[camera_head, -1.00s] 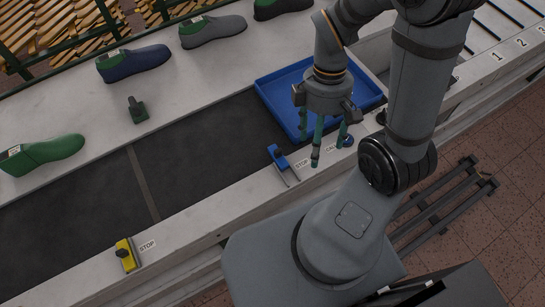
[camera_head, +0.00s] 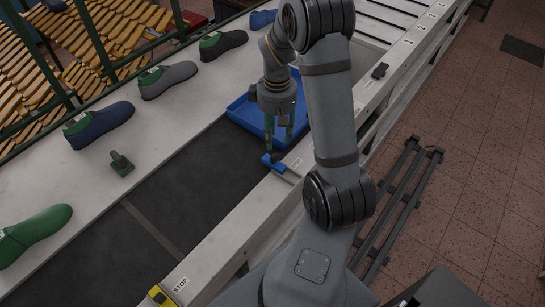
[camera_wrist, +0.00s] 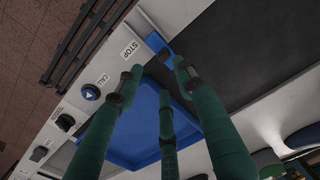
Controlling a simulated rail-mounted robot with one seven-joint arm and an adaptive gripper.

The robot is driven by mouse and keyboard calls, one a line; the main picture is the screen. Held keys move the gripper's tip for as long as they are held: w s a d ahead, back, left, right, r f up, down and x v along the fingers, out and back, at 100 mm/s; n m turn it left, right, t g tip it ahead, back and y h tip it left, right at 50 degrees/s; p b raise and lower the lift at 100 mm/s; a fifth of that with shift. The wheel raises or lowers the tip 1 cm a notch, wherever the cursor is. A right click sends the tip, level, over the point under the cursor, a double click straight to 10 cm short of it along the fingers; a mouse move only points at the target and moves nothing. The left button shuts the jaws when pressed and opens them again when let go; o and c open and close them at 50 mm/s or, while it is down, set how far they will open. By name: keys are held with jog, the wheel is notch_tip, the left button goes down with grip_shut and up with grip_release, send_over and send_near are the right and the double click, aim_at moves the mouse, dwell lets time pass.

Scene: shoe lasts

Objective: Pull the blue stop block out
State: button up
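The blue stop block (camera_head: 272,162) sits on the near edge of the dark conveyor belt, with two thin rods running toward the rail. In the wrist view, part of the blue block (camera_wrist: 156,43) shows beside the STOP label. My gripper (camera_head: 280,143) hangs just above and behind the block, its green fingers pointing down. In the wrist view the fingers of my gripper (camera_wrist: 160,78) are spread with nothing between them. The block lies just beyond the fingertips. I cannot tell whether any finger touches it.
A blue tray (camera_head: 240,113) lies on the belt behind my gripper. A yellow stop block (camera_head: 162,296) is at the lower left. Several shoe lasts, including a green one (camera_head: 36,232), stand on the far ledge. A blue CALL button (camera_wrist: 90,92) is on the near rail.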

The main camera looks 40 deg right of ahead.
aim_at(274, 155)
jog(key=f, duration=0.2)
jog(key=f+p, duration=0.1)
jog(key=f, duration=0.5)
jog(key=shift+a, duration=0.4)
jog(key=shift+a+f, duration=0.15)
jog(key=shift+f, duration=0.2)
jog(key=shift+c, duration=0.3)
grip_shut()
